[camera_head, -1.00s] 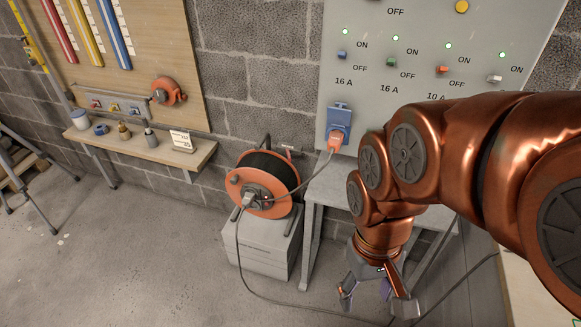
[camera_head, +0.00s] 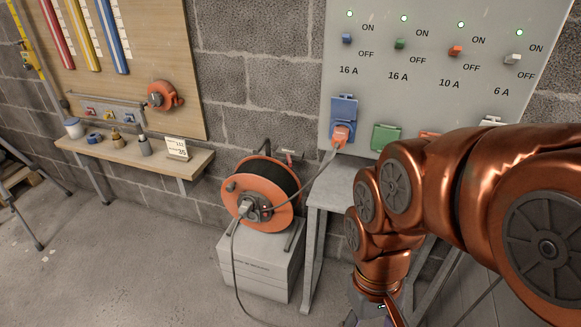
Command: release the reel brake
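The orange cable reel (camera_head: 240,222) with dark cable wound on it stands upright on a grey box (camera_head: 255,262). A small dark knob (camera_head: 231,187) shows on the left of its face. A grey plug (camera_head: 245,208) sits near the hub, and a cable hangs from it to the floor. I cannot tell which part is the brake. My gripper (camera_head: 372,315) is at the bottom edge, right of the reel and apart from it. Its fingers are mostly cut off by the frame, so its opening is hidden.
A grey panel (camera_head: 440,100) with several switches and sockets is on the wall; an orange plug (camera_head: 340,137) in the blue socket feeds a cable to the reel. A grey bench (camera_head: 327,192) stands between reel and arm. A smaller orange reel (camera_head: 170,98) hangs left. Floor at left front is clear.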

